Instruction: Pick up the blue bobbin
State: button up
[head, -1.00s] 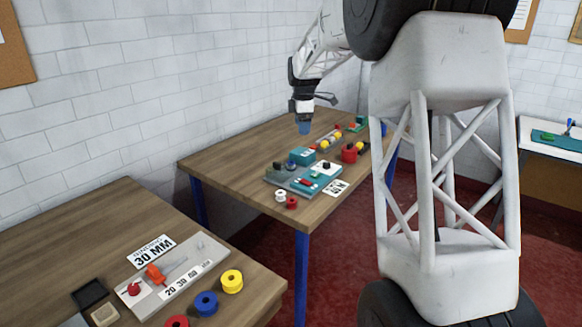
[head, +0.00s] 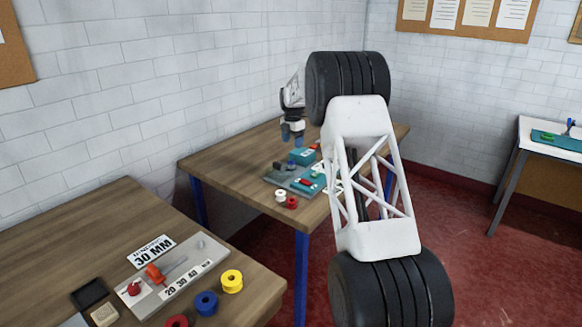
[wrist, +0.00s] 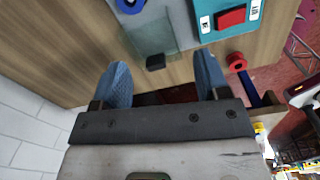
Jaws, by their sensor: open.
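A blue bobbin (head: 206,304) stands at the front of the near wooden table, between a yellow bobbin (head: 232,281) and a partly cut-off red bobbin (head: 177,321). My gripper (head: 292,138) is above the far table, well away from that bobbin. In the wrist view my gripper (wrist: 160,82) has its two blue fingers spread wide with nothing held between them. A blue ring-shaped thing (wrist: 130,5) is cut off at the top of the wrist view; I cannot tell whether it is a bobbin.
The far table (head: 225,160) carries a grey and teal device (head: 300,182), with a white bobbin (head: 280,195) and a red bobbin (head: 292,202) at its front. A grey board (head: 172,275) with an orange-handled tool lies on the near table. A brick wall stands behind.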

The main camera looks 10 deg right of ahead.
jog(key=n, duration=0.2)
send_over(291, 163)
jog(key=s, duration=0.1)
jog(key=f, duration=0.6)
jog(key=shift+s+a, duration=0.1)
jog(key=shift+a, duration=0.15)
jog(key=shift+f, duration=0.1)
jog(key=shift+f, duration=1.2)
jog(key=shift+f, duration=0.1)
jog(key=shift+d+f, duration=0.2)
jog(key=shift+f, duration=2.25)
jog(key=c, duration=1)
